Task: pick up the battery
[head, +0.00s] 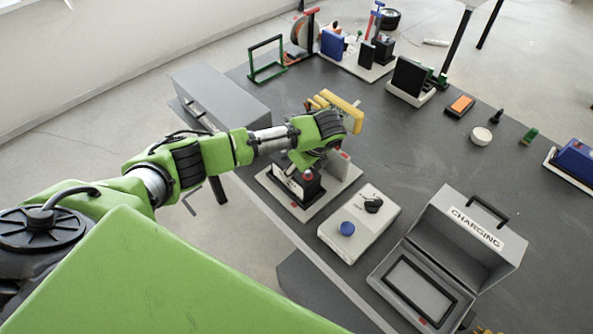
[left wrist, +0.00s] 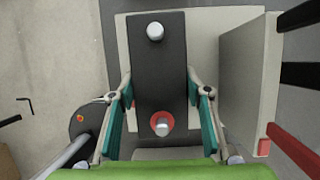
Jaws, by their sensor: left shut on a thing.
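The battery is a black block with two round terminals, one with a red ring; it fills the middle of the left wrist view (left wrist: 160,75). In the head view the battery (head: 297,190) is partly hidden under my gripper and stands at a pale base plate (head: 272,186) near the table's front edge. My left gripper (left wrist: 160,92) has its teal-padded fingers on both sides of the battery and is shut on it. In the head view the left gripper (head: 308,165) points down at the battery. Whether the battery touches the base is unclear. My right gripper is not in view.
A pale upright block (head: 338,165) stands close beside the battery. A grey box (head: 222,95) is at the left, yellow bars (head: 340,108) behind. The table's middle is clear.

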